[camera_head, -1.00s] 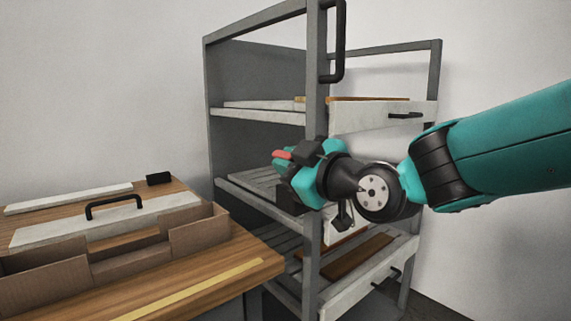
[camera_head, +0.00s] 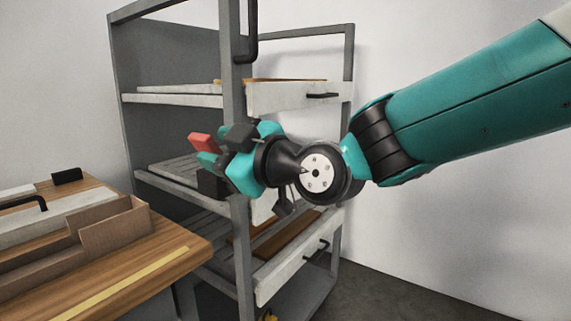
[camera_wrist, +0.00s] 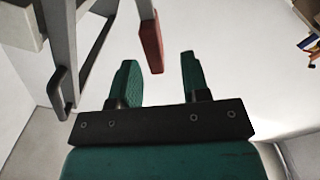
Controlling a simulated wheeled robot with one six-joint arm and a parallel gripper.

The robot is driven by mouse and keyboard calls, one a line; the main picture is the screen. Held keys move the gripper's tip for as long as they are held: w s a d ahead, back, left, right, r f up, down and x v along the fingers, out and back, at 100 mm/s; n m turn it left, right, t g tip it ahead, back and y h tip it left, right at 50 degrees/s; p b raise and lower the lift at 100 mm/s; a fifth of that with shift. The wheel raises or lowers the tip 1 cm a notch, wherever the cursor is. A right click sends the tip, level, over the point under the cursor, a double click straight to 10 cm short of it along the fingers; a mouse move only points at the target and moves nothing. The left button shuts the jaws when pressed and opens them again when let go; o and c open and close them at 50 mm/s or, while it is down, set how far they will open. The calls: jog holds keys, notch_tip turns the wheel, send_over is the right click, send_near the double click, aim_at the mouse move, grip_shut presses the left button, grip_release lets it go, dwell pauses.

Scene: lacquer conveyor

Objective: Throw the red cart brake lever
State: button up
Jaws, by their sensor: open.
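The red brake lever handle (camera_head: 202,143) shows just past my gripper's fingers, at the left post of the grey cart (camera_head: 232,70). In the wrist view the red handle (camera_wrist: 151,46) hangs on a grey bar, ahead of the gap between the fingertips and nearer the left one. My gripper (camera_head: 208,160) is open; in the wrist view its two green fingers (camera_wrist: 158,66) stand apart with nothing held between them. I cannot tell whether a finger touches the handle. My gripper hides the lever's base in the head view.
The cart has a black push handle (camera_head: 247,35) and shelves with a white drawer front (camera_head: 300,95). A wooden table (camera_head: 190,248) with a cardboard box (camera_head: 115,228) stands at the left. Open floor (camera_head: 400,290) lies to the right.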

jog(key=b+v, duration=0.1)
jog(key=v, duration=1.2)
jog(key=shift+f, duration=0.1)
jog(key=s+d+f+m+g+h, duration=1)
jog(key=s+d+f+m+h, duration=0.1)
jog(key=s+d+f, duration=0.45)
notch_tip(320, 180, up, 26)
jog(key=p, duration=2.7)
jog(key=shift+w+a+r+m, duration=0.15)
jog(key=shift+w+a+m, duration=0.15)
jog(key=shift+w+a, duration=0.1)
